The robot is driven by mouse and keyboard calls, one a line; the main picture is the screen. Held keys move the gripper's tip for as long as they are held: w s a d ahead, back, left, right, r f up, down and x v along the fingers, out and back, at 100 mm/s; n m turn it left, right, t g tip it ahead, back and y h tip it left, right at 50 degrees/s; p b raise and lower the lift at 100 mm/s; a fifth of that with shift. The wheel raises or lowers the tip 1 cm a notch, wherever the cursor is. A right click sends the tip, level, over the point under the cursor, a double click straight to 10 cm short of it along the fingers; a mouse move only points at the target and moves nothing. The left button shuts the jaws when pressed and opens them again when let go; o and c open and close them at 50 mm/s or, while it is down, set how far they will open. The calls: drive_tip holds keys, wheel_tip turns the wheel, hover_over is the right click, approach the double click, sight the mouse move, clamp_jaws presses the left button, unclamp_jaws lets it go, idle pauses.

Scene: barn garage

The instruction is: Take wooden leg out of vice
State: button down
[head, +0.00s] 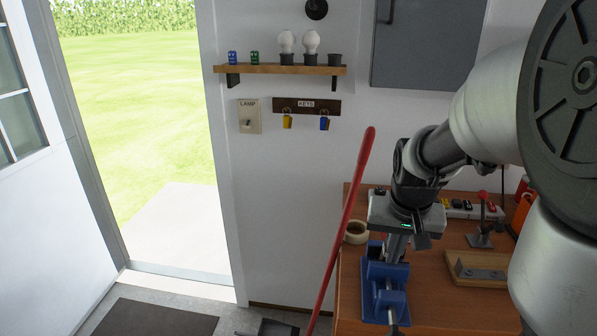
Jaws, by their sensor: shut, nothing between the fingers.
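The blue vice (384,287) is mounted at the left front part of the wooden workbench (445,290). My gripper (397,250) points down directly over the vice, its fingers at or just above the jaws in this view. It is shut with nothing between the fingers. I cannot make out a wooden leg in the vice. The gripper covers part of the vice's top, so the space between the jaws is hidden. Whether the fingers touch the vice cannot be told.
A long red handle (345,220) leans upright just left of the vice. A tape roll (356,232) lies behind it on the bench. A power strip (465,208), a lever switch (482,232) and a wooden tray (478,270) are to the right. A wall shelf (280,69) hangs left.

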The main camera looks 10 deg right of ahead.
drive_tip(key=shift+w+d, duration=0.35)
drive_tip(key=shift+w, duration=0.5)
drive_tip(key=shift+w+d+f, duration=0.1)
drive_tip(key=shift+w+d, duration=0.2)
drive_tip(key=shift+w, duration=0.45)
drive_tip(key=shift+s, duration=0.1)
